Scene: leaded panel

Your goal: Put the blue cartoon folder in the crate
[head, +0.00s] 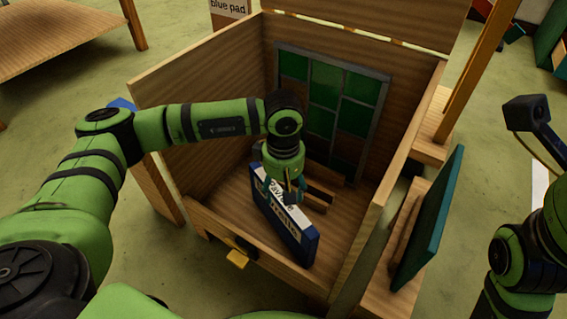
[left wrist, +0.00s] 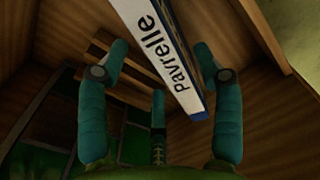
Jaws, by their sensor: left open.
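The blue cartoon folder (head: 285,228) stands on its edge inside the wooden crate (head: 345,235), near its front wall. Its white spine with dark lettering faces up; the left wrist view shows the spine (left wrist: 160,55) reading "Pavrelle". My left gripper (head: 290,190) is inside the crate, just above the folder's spine. In the left wrist view its teal fingers (left wrist: 160,95) are spread, with the folder's end between them; I see no clear grip on it. My right arm shows at the right edge, but its gripper is out of view.
A leaded panel of green panes (head: 327,85) leans against the crate's back wall. Wooden slats (head: 320,192) lie near it. A teal board (head: 430,220) stands outside the crate's right wall. A yellow latch (head: 238,260) is on the front. A "blue pad" sign (head: 229,7) is behind.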

